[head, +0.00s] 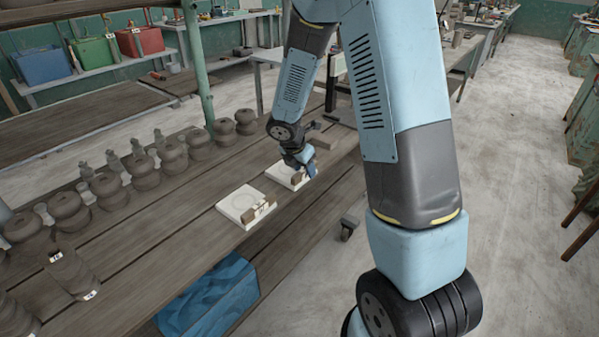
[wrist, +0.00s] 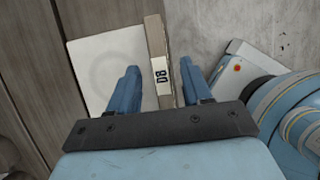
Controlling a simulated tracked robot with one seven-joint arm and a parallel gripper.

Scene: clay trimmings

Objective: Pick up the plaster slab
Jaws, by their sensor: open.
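Two square, off-white plaster slabs lie on the wooden bench. The nearer slab (head: 240,199) has a round mark on top and a brown block with a label along its right edge. The farther slab (head: 279,174) lies beneath my gripper (head: 302,168). In the wrist view that slab (wrist: 105,75) shows a faint ring and a brown strip (wrist: 155,38) with a black-and-white label (wrist: 161,76) at its right edge. My gripper (wrist: 158,72) is open, its blue fingers on either side of the strip. Whether they touch it I cannot tell.
Rows of rounded brown clay pieces (head: 105,184) stand along the bench's left side. A green post (head: 197,70) rises behind. A blue wrapped bundle (head: 210,297) sits below the bench edge. Bare bench (head: 150,235) lies left of the nearer slab.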

